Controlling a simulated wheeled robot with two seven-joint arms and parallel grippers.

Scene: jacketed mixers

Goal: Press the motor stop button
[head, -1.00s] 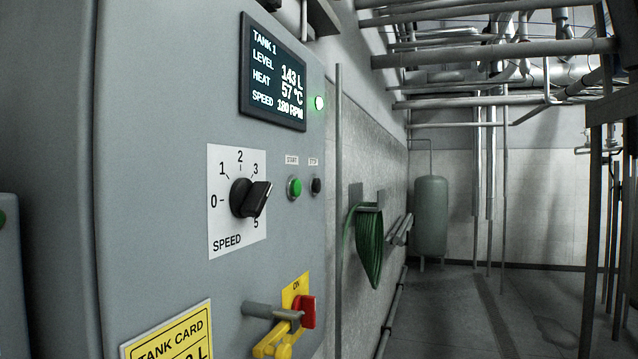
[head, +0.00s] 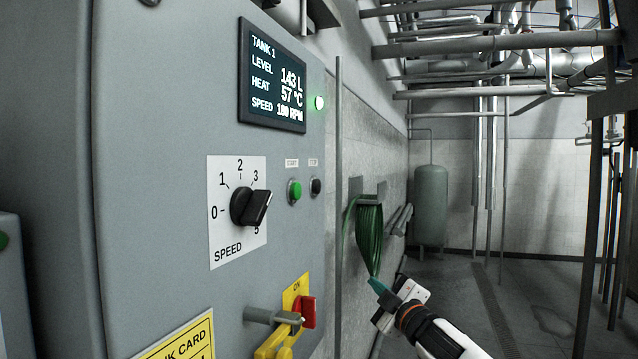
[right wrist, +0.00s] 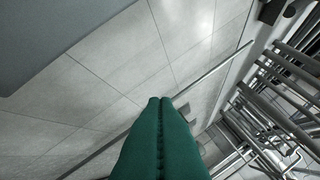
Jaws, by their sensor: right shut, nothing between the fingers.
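The black stop button (head: 315,186) sits on the grey control panel (head: 170,130) in the head view, under a small label. The green start button (head: 295,191) is just to its left. My right gripper (head: 376,285) is at the lower right of the panel, in front of the wall, apart from the buttons and below them. Its green fingers are shut with nothing between them; they also show shut in the right wrist view (right wrist: 166,104), over the tiled wall. My left gripper is not in view.
The panel carries a display (head: 273,75), a lit green lamp (head: 319,103), a speed knob (head: 249,207) and a red and yellow switch (head: 305,310). A green hose (head: 369,240) hangs on the wall behind my gripper.

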